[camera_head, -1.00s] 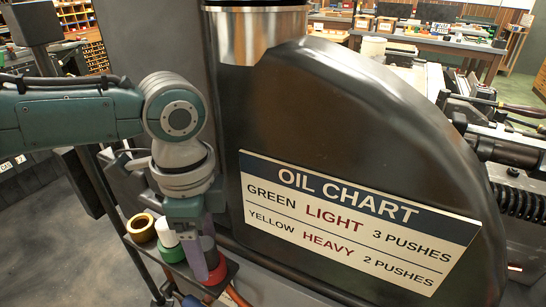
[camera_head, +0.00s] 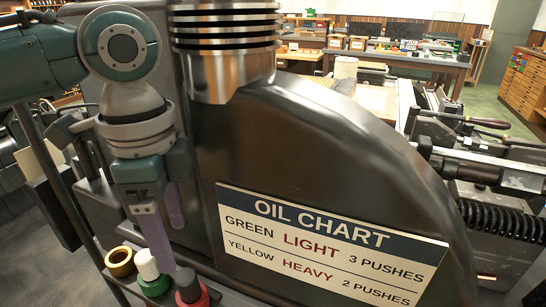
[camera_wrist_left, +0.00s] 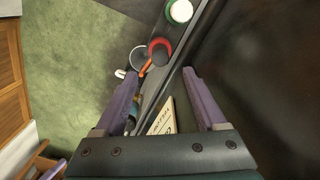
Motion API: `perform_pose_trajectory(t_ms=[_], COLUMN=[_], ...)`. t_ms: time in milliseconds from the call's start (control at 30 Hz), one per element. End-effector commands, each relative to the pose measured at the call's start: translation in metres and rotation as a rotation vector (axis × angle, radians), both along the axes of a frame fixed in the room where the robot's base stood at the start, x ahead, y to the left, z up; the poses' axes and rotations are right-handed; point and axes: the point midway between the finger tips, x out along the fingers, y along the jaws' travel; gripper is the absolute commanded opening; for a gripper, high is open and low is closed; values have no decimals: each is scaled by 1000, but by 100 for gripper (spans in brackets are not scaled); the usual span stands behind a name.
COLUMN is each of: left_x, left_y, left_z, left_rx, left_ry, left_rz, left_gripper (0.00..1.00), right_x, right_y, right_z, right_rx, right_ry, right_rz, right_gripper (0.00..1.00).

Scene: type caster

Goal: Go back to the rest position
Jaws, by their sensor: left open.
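My left gripper (camera_head: 165,225) is raised at the left of the head view, over a small shelf on the machine's side. Its purple fingers are apart with nothing between them. It also shows open in the left wrist view (camera_wrist_left: 165,100). Below it on the shelf stand a green bottle with a white cap (camera_head: 150,270), a red container with a dark top (camera_head: 190,290) and a brass-coloured ring (camera_head: 120,262). My right gripper is in neither view.
The dark machine body (camera_head: 300,140) with an oil chart plate (camera_head: 330,245) stands close beside my left arm. A ribbed metal cylinder (camera_head: 225,50) rises at the top. Workbenches (camera_head: 390,60) stand far behind. Green floor (camera_wrist_left: 85,60) is open at the left in the wrist view.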

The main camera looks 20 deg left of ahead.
Motion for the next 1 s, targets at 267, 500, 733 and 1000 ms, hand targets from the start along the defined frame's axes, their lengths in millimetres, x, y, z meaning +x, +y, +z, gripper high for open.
perform_pose_trajectory(t_ms=[267,500,733,1000], left_x=[-12,-64,-104,-147], left_y=[-21,-97,-100,-51], left_z=[-10,-27,-19,-10], left_rx=[-32,-207,-289,-212], left_ry=[-11,-103,-193,-258], left_rz=[-9,121,485,855], left_gripper=[73,73,73,73], right_x=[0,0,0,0], right_y=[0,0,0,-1], right_z=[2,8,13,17], right_rx=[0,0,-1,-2], right_ry=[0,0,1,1], right_rz=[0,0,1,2], right_gripper=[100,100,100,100])
